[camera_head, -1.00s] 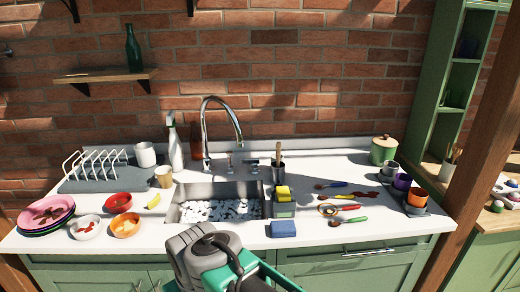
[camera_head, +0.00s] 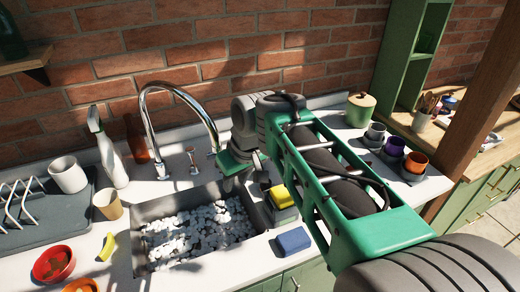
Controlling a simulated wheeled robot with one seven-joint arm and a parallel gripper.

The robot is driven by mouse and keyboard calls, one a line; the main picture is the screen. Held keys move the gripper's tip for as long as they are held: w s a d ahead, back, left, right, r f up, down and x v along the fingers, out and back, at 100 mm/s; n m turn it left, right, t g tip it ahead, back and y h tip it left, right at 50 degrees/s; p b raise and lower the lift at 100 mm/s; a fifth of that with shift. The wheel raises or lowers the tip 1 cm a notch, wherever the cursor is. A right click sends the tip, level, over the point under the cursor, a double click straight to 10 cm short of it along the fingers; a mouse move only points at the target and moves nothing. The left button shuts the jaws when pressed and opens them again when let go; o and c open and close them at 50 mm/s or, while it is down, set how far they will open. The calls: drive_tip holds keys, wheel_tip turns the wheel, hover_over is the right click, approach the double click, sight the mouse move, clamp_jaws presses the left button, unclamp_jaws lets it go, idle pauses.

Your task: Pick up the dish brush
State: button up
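I cannot make out the dish brush now. In the earlier head view a wooden handle stands upright in a grey cup behind the right side of the sink; my arm now covers that spot. My gripper (camera_head: 242,181) points down over the right edge of the sink (camera_head: 143,254), just left of the yellow sponge (camera_head: 281,196). Its fingertips are small and partly shaded, so whether they are open or touch anything is unclear.
The curved tap (camera_head: 178,88) rises close left of my gripper. A blue sponge (camera_head: 293,240) lies at the counter's front. White pebble-like pieces (camera_head: 200,230) fill the sink. A spray bottle (camera_head: 108,150), white mug (camera_head: 68,175) and tan cup (camera_head: 108,204) stand left.

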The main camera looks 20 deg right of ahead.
drive_tip(key=w+d+r+n+p, duration=0.1)
drive_tip(key=w+d+r+n, duration=0.15)
drive_tip(key=w+d, duration=0.4)
drive_tip(key=w+d+r+n, duration=0.2)
drive_tip(key=w+d+r, duration=0.1)
drive_tip(key=w+d, duration=0.4)
drive_tip(key=shift+t+y, duration=0.3)
drive_tip(key=shift+y, duration=0.1)
drive_tip(key=x, duration=1.1)
drive_tip(key=shift+w+d+f+p, duration=0.2)
drive_tip(key=shift+d+p, duration=0.1)
drive_tip(key=shift+d, duration=0.1)
clamp_jaws()
